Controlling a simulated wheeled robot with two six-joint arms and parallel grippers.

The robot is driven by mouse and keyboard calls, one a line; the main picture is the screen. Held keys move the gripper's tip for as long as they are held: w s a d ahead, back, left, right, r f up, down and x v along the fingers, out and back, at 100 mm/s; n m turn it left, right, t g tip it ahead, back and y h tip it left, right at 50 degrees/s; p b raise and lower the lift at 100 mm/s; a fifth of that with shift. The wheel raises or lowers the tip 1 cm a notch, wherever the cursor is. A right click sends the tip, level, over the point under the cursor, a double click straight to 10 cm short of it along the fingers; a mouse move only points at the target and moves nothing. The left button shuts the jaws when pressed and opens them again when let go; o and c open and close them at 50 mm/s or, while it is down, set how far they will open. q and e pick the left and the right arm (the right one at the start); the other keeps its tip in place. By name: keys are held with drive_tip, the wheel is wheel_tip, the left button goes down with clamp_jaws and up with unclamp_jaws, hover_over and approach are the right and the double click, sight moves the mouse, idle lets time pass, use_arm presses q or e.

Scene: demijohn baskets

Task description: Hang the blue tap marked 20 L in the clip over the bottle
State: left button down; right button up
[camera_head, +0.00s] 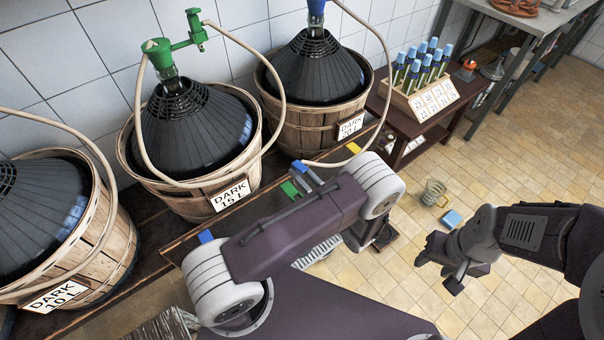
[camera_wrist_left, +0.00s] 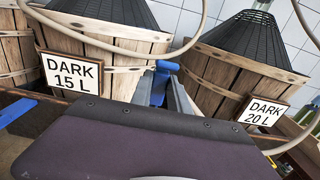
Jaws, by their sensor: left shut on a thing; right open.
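The blue tap (camera_head: 299,166) is at the end of a pale hose in front of the bench. It also shows in the left wrist view (camera_wrist_left: 165,66). My left gripper (camera_head: 314,175) is shut on it; the fingers also show in the wrist view (camera_wrist_left: 168,88). The 20 L bottle (camera_head: 315,70) stands in a wooden basket, under a black cover, behind and right of the gripper. Its label (camera_head: 350,126) reads DARK 20 L. A blue fitting (camera_head: 316,8) tops the bottle; the frame cuts it off, so the clip cannot be made out. My right gripper (camera_head: 462,275) is open and empty.
The DARK 15 L basket (camera_head: 190,150) has a green fitting (camera_head: 156,50) and looping hose. The DARK 10 L basket (camera_head: 65,225) is far left. A rack of blue-capped tubes (camera_head: 422,85) stands right. A glass jug (camera_head: 434,193) and blue block (camera_head: 451,219) are on the floor.

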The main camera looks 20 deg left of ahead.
use_arm(q)
wheel_tip(320, 180, down, 6)
drive_tip(key=b, duration=0.4)
drive_tip(key=shift+r+b, duration=0.1)
drive_tip(key=shift+b, duration=0.2)
idle(1.3)
drive_tip(key=shift+f+b, duration=2.65)
drive_tip(key=shift+f, duration=0.85)
drive_tip(key=c, duration=1.2)
unclamp_jaws()
drive_tip(key=shift+o, duration=0.2)
drive_tip(key=v, duration=0.9)
